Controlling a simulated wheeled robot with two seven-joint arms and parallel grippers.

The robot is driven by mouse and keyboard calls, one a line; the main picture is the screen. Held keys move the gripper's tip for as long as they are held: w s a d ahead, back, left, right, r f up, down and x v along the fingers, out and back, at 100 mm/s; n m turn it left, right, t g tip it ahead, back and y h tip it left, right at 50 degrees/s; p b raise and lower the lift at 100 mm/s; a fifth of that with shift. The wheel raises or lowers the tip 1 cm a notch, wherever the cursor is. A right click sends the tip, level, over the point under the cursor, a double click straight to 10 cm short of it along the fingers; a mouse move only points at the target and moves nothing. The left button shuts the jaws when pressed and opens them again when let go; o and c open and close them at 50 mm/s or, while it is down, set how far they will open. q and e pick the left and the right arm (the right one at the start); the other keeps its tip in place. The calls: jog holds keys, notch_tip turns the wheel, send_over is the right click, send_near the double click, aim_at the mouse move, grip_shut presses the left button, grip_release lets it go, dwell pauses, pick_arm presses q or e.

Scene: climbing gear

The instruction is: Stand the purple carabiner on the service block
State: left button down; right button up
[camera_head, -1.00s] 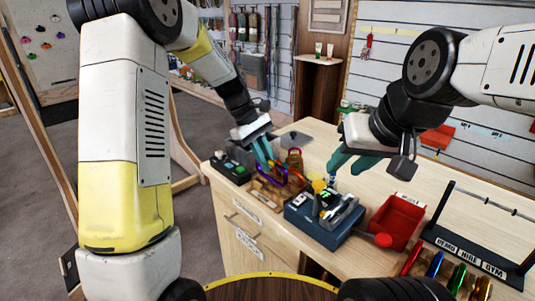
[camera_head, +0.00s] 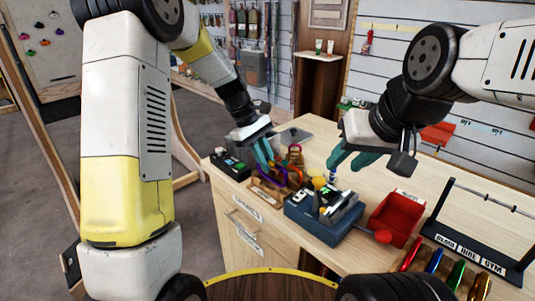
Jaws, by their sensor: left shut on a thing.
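The purple carabiner (camera_head: 284,176) shows as a small purple-blue curve at the teal fingers of my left gripper (camera_head: 266,166). The gripper is shut on it, above the wooden rack (camera_head: 266,193) on the workbench; the fingers hide part of it. The blue block (camera_head: 318,226), which looks like the service block, stands to the right of the rack with small tools and a grey metal piece on top. My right gripper (camera_head: 347,164) has its teal fingers apart above the bench, behind the blue block, with nothing seen between them.
A red bin (camera_head: 395,222) stands right of the blue block.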

aim_at(269, 176)
pick_arm(q)
jog(key=shift+f, duration=0.15)
jog(key=shift+f, duration=1.05)
jog(key=shift+f, duration=0.55)
jog(key=c, duration=1.3)
grip_release()
jog(key=shift+c, duration=0.2)
